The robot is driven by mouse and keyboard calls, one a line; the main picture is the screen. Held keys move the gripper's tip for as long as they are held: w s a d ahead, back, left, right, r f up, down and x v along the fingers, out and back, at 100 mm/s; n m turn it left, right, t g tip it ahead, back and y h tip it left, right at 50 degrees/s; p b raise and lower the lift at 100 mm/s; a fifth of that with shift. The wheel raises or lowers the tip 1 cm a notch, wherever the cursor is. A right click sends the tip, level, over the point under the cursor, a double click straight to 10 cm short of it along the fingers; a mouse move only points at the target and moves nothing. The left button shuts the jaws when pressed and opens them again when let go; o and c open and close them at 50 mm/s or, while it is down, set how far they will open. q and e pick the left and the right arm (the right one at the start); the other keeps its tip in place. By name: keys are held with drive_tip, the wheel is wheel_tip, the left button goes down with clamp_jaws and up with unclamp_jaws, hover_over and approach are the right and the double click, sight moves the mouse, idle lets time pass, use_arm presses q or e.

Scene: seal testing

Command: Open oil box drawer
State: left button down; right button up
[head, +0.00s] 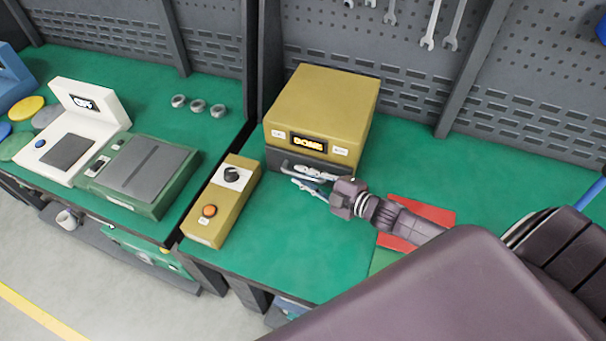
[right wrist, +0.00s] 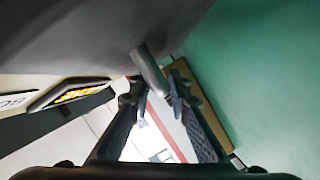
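The oil box (head: 318,105) is a mustard-yellow box with a lit display that reads DONE. A dark drawer front (head: 274,158) runs along its base and looks shut. A grey bar handle (head: 286,168) sticks out from it. My right gripper (head: 298,175) is at this handle, its fingers apart, one above and one below the bar in the head view. In the right wrist view the handle (right wrist: 151,70) lies between the tips of the open right gripper (right wrist: 153,92). Whether a finger touches the bar I cannot tell. My left gripper is not in view.
A yellow control box (head: 222,200) with a knob and an orange button stands left of the oil box. A red sheet (head: 432,213) lies under my right arm. A green device (head: 145,175) and a white device (head: 65,140) stand on the left bench.

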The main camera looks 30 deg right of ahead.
drive_tip(key=shift+w, duration=0.15)
clamp_jaws()
drive_tip(key=shift+a, duration=0.15)
